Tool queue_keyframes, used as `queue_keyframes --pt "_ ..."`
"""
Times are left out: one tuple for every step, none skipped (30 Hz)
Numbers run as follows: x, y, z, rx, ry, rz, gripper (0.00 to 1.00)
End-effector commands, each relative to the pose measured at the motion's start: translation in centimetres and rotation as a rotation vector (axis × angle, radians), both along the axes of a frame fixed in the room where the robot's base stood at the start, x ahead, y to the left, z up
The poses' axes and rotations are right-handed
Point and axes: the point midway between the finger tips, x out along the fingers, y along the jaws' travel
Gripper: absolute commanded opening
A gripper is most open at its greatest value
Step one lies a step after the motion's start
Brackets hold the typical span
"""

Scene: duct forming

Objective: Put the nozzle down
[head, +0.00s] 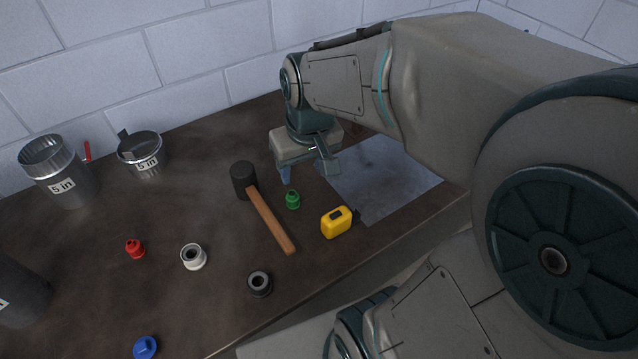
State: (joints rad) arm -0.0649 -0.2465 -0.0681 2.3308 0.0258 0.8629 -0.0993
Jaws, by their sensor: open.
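My gripper (306,172) hangs over the table at the back centre with its fingers pointing down. It is open and I see nothing between the fingers. A small green nozzle (293,201) stands upright on the table just in front of the gripper, apart from it in the picture. Other small nozzle-like pieces stand nearby: a red one (135,249), a white one (193,257), a black one (259,283) and a blue one (145,347). I cannot tell which of these is the task's nozzle.
A hammer (268,218) lies left of the green nozzle, and a yellow tape measure (336,222) sits right of it. A metal sheet (385,185) lies behind. Metal duct pieces (70,185) (143,160) stand at the back left. The dark table (90,280) has free room on the left.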

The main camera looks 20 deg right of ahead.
Motion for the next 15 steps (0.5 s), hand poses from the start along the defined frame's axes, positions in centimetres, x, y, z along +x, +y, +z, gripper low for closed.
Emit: queue_keyframes --pt "-1.2 0.0 0.6 0.0 -0.023 -0.011 0.53" --pt "-1.8 0.0 0.9 0.0 -0.034 -0.018 0.53" --pt "-2.6 0.0 1.2 -0.002 -0.046 -0.024 0.53" --pt "-3.2 0.0 1.4 -0.003 -0.057 -0.03 0.53" --pt "-3.9 0.0 1.6 -0.004 -0.065 -0.037 0.53" --pt "-4.6 -0.1 1.8 -0.006 -0.077 -0.044 0.53" --pt "-5.1 -0.1 1.8 -0.008 -0.084 -0.049 0.53" --pt "-5.6 -0.1 1.9 -0.009 -0.091 -0.055 0.53" --pt "-6.1 -0.1 2.0 -0.012 -0.1 -0.06 0.53" --pt "-6.5 -0.1 2.0 -0.013 -0.105 -0.063 0.53" --pt "-6.8 -0.1 2.1 -0.015 -0.11 -0.066 0.53" --pt "-7.1 -0.2 2.1 -0.016 -0.116 -0.071 0.53" --pt "-7.3 -0.3 2.1 -0.017 -0.119 -0.073 0.53" --pt "-7.5 -0.3 2.1 -0.017 -0.121 -0.075 0.53" --pt "-7.7 -0.3 2.1 -0.019 -0.123 -0.077 0.53"
